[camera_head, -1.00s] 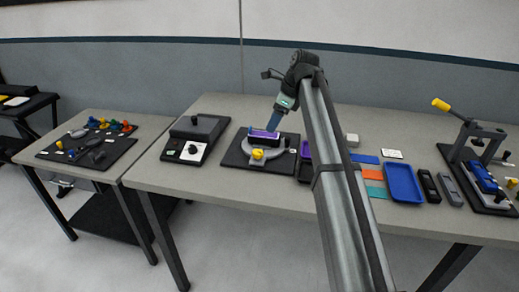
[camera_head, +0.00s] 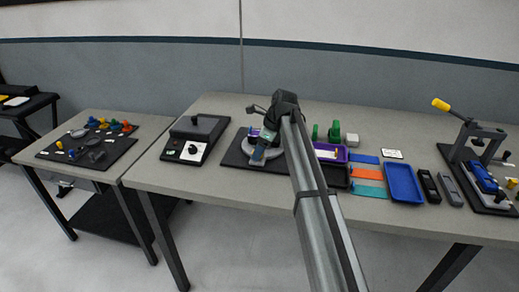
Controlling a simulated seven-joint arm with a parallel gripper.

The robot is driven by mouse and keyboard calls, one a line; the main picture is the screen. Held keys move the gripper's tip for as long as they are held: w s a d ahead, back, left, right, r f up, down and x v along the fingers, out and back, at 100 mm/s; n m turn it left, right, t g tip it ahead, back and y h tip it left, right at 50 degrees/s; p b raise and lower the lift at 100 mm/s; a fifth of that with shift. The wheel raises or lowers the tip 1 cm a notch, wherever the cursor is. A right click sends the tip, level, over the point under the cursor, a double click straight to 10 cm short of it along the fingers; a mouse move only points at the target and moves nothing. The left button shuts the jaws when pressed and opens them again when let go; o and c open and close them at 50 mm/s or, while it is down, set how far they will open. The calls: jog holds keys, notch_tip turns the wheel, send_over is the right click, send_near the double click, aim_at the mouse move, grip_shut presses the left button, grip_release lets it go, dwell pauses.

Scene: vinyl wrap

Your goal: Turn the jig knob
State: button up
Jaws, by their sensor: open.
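The jig is a black base plate (camera_head: 236,156) with a grey round part (camera_head: 274,154) on it, on the long table. A sliver of a purple piece (camera_head: 253,133) shows at its back left. My gripper (camera_head: 257,160) is open and low over the front of the jig, pointing down. The jig's yellow knob is hidden behind my gripper, so I cannot tell whether the fingers touch it or stand around it. My arm crosses the jig's right side.
A black device with a white dial panel (camera_head: 194,150) stands left of the jig. To the right are a purple tray (camera_head: 343,155), green upright pieces (camera_head: 334,131), coloured cards (camera_head: 368,173), a blue tray (camera_head: 404,183) and a press with a yellow handle (camera_head: 441,104).

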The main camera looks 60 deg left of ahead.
jog(key=shift+f, duration=0.15)
jog(key=c, duration=1.1)
jog(key=shift+o, duration=0.2)
